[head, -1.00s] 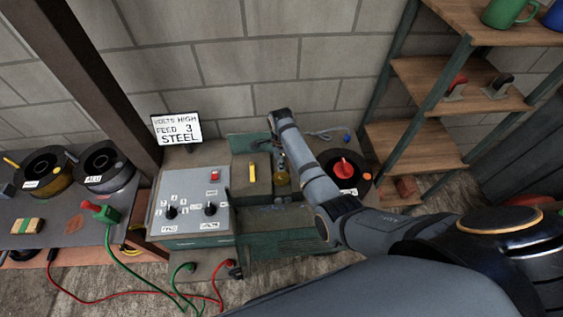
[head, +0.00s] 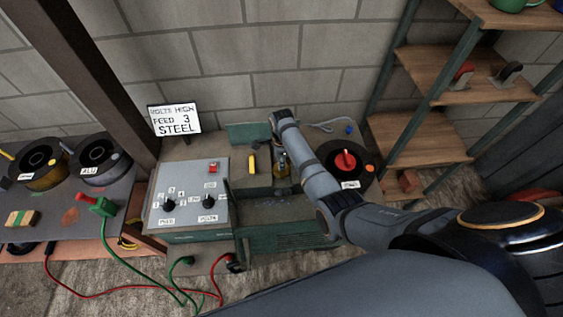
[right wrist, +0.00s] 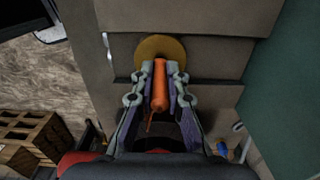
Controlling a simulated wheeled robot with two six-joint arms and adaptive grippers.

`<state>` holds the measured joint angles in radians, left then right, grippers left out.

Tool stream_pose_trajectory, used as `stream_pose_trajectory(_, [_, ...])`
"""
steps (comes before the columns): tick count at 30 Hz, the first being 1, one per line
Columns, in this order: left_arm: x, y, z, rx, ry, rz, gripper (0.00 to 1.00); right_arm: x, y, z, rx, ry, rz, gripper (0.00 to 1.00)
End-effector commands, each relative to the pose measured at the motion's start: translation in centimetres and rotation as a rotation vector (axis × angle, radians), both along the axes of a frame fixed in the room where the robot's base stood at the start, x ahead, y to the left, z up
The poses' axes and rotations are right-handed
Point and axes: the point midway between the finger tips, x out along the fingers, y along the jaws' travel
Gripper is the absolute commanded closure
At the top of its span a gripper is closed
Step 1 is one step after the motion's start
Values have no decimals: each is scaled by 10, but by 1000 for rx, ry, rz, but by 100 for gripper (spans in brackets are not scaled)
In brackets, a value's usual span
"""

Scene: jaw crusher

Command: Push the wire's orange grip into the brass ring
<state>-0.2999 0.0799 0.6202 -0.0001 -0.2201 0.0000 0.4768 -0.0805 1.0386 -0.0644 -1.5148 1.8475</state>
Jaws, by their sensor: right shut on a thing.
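My right gripper (right wrist: 160,72) is shut on the wire's orange grip (right wrist: 158,92), which lies lengthwise between its two fingers in the right wrist view. A thin orange wire end trails from the grip toward the palm. The brass ring (right wrist: 160,46) is a round disc on a grey-brown face, straight ahead of the fingertips. The tips overlap its lower edge in the picture. Its centre is partly hidden, and I cannot tell whether the grip touches or enters it. In the head view my right forearm hides most of the gripper. My left gripper is not in view.
A grey control panel (head: 187,190) with knobs and a red switch stands left of the arm. A black spool with a red hub (head: 345,160) is close to its right. A sign (head: 174,119) stands behind. Wooden shelves (head: 418,138) rise at the right.

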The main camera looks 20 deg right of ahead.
Motion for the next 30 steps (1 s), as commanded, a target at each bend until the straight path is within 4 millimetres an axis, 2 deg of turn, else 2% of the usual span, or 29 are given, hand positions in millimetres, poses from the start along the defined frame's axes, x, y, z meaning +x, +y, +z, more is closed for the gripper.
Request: stream_pose_trajectory(30, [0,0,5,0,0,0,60,0,0,0,0,0,0,100])
